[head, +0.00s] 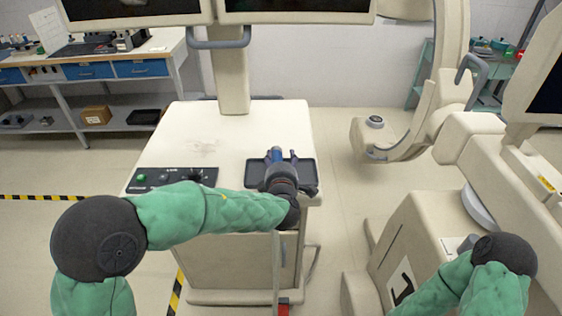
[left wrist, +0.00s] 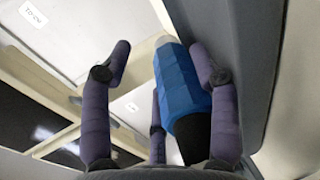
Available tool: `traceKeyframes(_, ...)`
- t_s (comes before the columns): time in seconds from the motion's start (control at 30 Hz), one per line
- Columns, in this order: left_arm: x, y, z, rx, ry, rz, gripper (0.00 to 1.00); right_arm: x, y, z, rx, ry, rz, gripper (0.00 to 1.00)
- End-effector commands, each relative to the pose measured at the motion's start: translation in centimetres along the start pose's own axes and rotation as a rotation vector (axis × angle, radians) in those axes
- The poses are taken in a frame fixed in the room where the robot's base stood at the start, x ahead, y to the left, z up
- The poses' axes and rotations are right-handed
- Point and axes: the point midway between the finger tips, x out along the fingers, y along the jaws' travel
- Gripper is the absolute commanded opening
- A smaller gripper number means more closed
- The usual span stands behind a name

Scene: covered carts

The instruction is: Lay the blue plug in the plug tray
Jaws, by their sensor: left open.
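The blue plug (head: 277,154) is at the dark plug tray (head: 308,172) on top of the beige cart. In the left wrist view the plug (left wrist: 182,85) has a blue body, a pale tip and a black rear part. My left gripper (head: 281,160) is over the tray, its purple-grey fingers spread around the plug. In the left wrist view the gripper (left wrist: 160,56) is open, with the plug nearer the right finger. I cannot tell whether the plug rests fully on the tray floor; the gripper hides part of both. My right gripper is out of view.
A control panel (head: 170,179) with knobs and a green button lies on the cart's left front. The cart top (head: 205,130) behind it is clear. A monitor post (head: 232,80) rises at the back. A large beige machine (head: 420,225) stands at the right.

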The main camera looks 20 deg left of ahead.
Motion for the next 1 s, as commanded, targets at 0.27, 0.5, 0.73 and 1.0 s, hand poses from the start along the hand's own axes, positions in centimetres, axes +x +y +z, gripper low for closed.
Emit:
traceKeyframes(0.27, -0.4, -0.8, 0.1, 0.006, -0.003, -0.015, 0.66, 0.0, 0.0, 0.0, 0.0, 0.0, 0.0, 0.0)
traceKeyframes(0.5, -3.7, -0.8, 0.2, 0.005, -0.007, -0.014, 0.66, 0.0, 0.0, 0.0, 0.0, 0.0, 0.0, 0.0)
traceKeyframes(0.73, -8.2, -0.4, 0.2, 0.003, -0.006, -0.008, 0.66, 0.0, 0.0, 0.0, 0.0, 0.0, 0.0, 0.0)
traceKeyframes(1.0, -11.5, -0.2, 0.1, 0.002, -0.003, -0.002, 0.66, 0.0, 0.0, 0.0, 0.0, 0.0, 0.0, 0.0)
